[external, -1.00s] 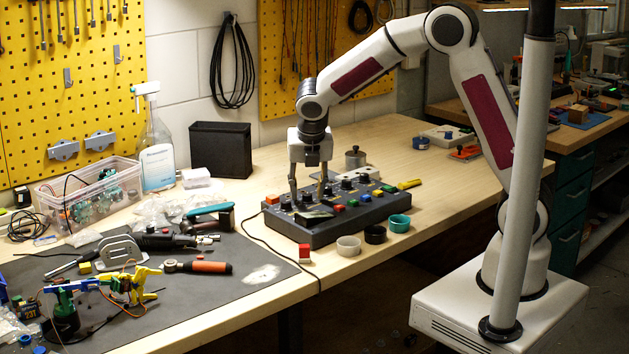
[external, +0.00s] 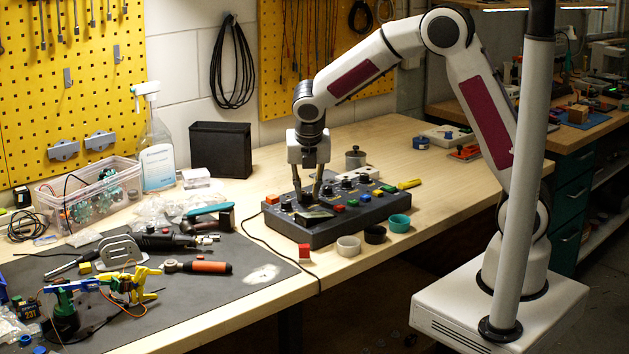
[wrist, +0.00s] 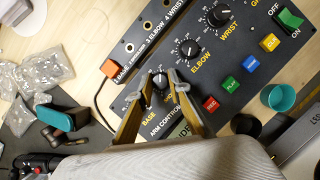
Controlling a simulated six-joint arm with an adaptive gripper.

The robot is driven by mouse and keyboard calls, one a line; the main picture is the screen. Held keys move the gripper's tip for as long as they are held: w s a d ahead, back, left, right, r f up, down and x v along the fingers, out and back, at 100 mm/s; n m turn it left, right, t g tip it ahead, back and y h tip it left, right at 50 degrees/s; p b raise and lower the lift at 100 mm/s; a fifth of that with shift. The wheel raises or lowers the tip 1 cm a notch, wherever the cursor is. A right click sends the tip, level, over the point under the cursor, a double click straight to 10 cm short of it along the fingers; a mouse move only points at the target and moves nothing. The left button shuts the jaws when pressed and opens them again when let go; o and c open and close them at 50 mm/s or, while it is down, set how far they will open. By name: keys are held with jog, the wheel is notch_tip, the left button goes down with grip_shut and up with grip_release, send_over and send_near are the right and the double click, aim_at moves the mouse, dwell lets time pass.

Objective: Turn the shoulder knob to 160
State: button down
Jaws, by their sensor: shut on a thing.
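The dark control box (external: 318,236) sits on the wooden bench, with a row of labelled knobs on top. My gripper (external: 318,197) reaches straight down over the box. In the wrist view, my gripper (wrist: 160,82) has its two fingers shut on the shoulder knob (wrist: 160,80), one on each side. The knob's dial marks are mostly covered by the fingers, so its reading cannot be made out. The elbow knob (wrist: 187,48) and the wrist knob (wrist: 219,15) are uncovered beyond the fingers. The base knob is hidden behind a finger.
Red (wrist: 211,103), green (wrist: 231,84), blue and yellow buttons lie beside the knobs. A white cup (external: 348,246), a black cup (external: 375,234) and a teal cup (external: 399,223) stand along the box's front. A dark mat with tools lies at left.

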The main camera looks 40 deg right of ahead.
jog(key=shift+f+m+g+h, duration=0.1)
jog(key=shift+m+g+h, duration=0.35)
jog(key=shift+m, duration=1.35)
jog(key=c, duration=1.9)
grip_release()
jog(key=shift+n, duration=0.3)
